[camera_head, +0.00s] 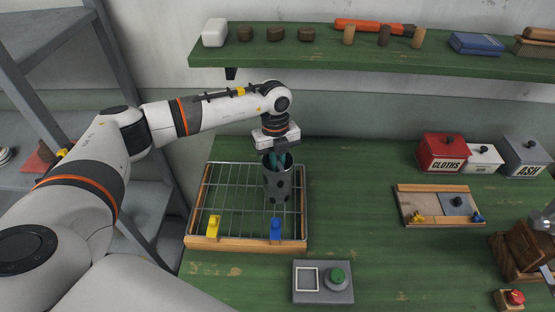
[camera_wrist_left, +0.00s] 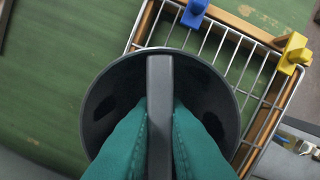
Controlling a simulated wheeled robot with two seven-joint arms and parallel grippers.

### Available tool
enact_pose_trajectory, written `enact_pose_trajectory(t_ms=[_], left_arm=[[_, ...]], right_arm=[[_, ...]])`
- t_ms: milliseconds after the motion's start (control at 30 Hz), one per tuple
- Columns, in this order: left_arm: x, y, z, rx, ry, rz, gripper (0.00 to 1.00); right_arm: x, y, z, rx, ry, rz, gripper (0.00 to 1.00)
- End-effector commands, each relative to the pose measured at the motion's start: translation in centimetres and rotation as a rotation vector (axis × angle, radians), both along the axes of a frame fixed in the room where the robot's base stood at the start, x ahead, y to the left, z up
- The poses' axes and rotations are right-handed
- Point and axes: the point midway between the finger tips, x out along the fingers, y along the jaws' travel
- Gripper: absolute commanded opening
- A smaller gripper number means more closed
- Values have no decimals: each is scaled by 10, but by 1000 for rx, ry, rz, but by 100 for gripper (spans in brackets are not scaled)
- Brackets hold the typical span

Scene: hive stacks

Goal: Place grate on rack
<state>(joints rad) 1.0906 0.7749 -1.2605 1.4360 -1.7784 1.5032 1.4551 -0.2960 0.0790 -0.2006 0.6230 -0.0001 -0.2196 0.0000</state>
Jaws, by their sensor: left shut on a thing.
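A dark grey round cup with dark holes in its side, which I take as the grate (camera_head: 278,188), is upright over the right part of the wire rack (camera_head: 222,190). I cannot tell if its bottom touches the wires. My left gripper (camera_head: 277,158) points down into its open top. In the left wrist view, the teal fingers are shut on the grate's upright middle bar (camera_wrist_left: 160,85), one on each side. The rack has a wooden frame with a yellow clip (camera_head: 213,227) and a blue clip (camera_head: 275,228) at its front. My right gripper is not in view.
A grey box with a green knob (camera_head: 337,278) stands in front of the rack. A wooden board (camera_head: 415,206) and several tins, one red (camera_head: 441,152), are at the right. A green shelf (camera_head: 370,62) hangs above the back. The green bench between rack and board is clear.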

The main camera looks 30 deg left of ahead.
Motion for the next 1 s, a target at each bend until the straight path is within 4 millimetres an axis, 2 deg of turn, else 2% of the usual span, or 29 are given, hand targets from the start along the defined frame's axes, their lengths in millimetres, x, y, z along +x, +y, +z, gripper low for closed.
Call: enact_pose_trajectory(t_ms=[133,167,267,533,667,767,1000], left_arm=[[0,0,-3,0,0,0,0],[0,0,-2,0,0,0,17],[0,0,-1,0,0,0,34],[0,0,-1,0,0,0,34],[1,1,6,-1,-2,0,34],[3,3,20,1,-3,0,34],[7,7,71,0,-5,0,34]], right_arm=[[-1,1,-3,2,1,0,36],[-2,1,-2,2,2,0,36],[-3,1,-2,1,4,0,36],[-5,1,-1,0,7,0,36],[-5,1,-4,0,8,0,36],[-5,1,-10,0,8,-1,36],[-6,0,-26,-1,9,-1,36]])
